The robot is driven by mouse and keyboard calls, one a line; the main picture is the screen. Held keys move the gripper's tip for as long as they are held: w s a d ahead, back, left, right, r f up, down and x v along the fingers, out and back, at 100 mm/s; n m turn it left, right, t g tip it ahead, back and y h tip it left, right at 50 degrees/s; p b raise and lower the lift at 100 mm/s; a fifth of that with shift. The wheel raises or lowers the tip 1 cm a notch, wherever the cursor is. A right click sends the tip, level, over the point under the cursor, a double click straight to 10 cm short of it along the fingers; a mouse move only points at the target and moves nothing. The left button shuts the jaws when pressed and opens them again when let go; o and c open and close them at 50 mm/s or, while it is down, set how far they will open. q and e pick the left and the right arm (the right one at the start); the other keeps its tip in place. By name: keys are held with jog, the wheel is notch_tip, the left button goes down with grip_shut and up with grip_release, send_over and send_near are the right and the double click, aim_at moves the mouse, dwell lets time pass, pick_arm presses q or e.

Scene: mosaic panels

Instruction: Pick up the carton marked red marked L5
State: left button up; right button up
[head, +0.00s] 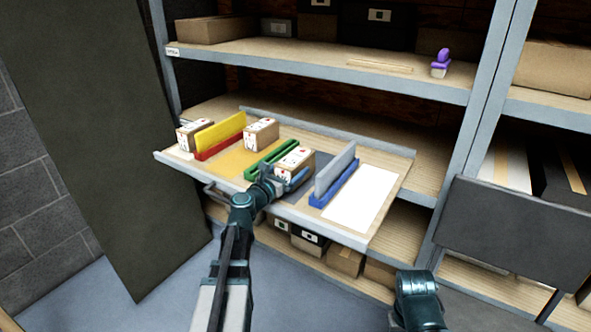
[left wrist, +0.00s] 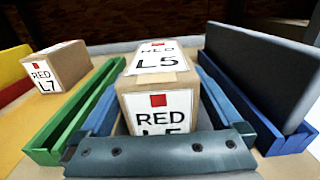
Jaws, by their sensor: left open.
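The carton marked RED L5 (left wrist: 158,100) is a brown box with white labels and a red square, close ahead in the left wrist view. In the head view this carton (head: 297,157) sits on the pulled-out tray (head: 345,236), between the green and blue holders. My left gripper (head: 284,182) is at its near side. In the left wrist view the open gripper (left wrist: 158,118) has one blue finger on each side of the carton. I cannot tell whether the fingers touch it. My right gripper is not visible; only a part of my right arm shows at the bottom right.
A green holder (head: 270,160) stands left of the carton, and a blue holder with a grey panel (head: 335,175) stands right. The carton marked RED L7 (left wrist: 55,70) is beyond the green holder. Another carton (head: 193,133) is at far left. A white area (head: 363,196) at right is clear.

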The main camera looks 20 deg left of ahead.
pick_arm(q)
jog(key=w, duration=0.2)
jog(key=shift+w+d, duration=0.2)
jog(key=shift+w, duration=0.2)
jog(key=shift+c, duration=0.2)
grip_shut()
